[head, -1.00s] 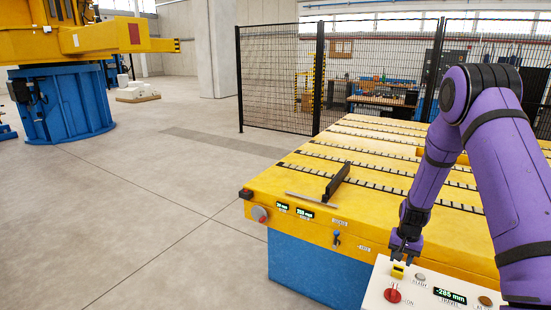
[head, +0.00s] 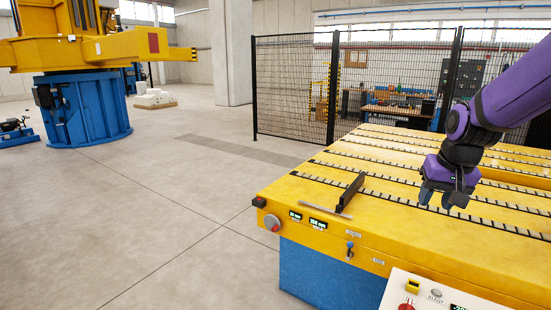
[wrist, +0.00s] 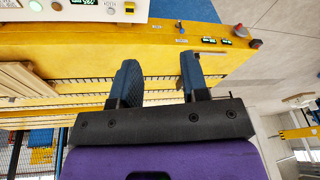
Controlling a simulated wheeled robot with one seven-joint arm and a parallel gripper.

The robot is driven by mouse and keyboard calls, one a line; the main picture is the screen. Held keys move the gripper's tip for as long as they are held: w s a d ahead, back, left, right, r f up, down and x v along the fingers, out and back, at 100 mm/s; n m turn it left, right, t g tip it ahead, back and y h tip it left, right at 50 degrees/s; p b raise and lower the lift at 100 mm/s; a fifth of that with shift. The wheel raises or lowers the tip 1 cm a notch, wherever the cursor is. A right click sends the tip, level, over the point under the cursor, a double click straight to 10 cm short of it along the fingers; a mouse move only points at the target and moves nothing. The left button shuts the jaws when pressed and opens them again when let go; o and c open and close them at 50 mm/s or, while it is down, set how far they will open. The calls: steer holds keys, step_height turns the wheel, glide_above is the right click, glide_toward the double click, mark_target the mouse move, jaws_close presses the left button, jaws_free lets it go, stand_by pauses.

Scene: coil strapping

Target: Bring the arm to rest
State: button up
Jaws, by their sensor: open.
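My gripper (head: 444,199) is above the yellow slatted table (head: 300,190), at the end of my purple arm at the right of the head view. In the wrist view my gripper (wrist: 160,80) shows two dark fingers spread apart, with nothing between them. The table's yellow surface and front side lie beyond the fingers in that view. A white control panel (head: 428,292) with a red knob (head: 407,306) stands at the lower right of the head view, below and apart from the gripper.
A dark upright plate (head: 352,190) stands on the table left of my gripper. Two small displays and a red button (head: 271,222) are on the table's front. A black mesh fence (head: 292,90) stands behind. The floor at left is open, with a yellow and blue machine (head: 85,105) beyond.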

steer(key=s+a+r+n+t, duration=0.1)
steer(key=s+r, duration=0.3)
steer(key=s, duration=0.7)
steer(key=s+a+r+n+t, duration=0.1)
steer(key=s+a+r, duration=0.2)
steer(key=s, duration=0.8)
steer(key=shift+a+r+n, duration=0.2)
steer(key=shift+r+n, duration=0.2)
steer(key=shift+r, duration=0.45)
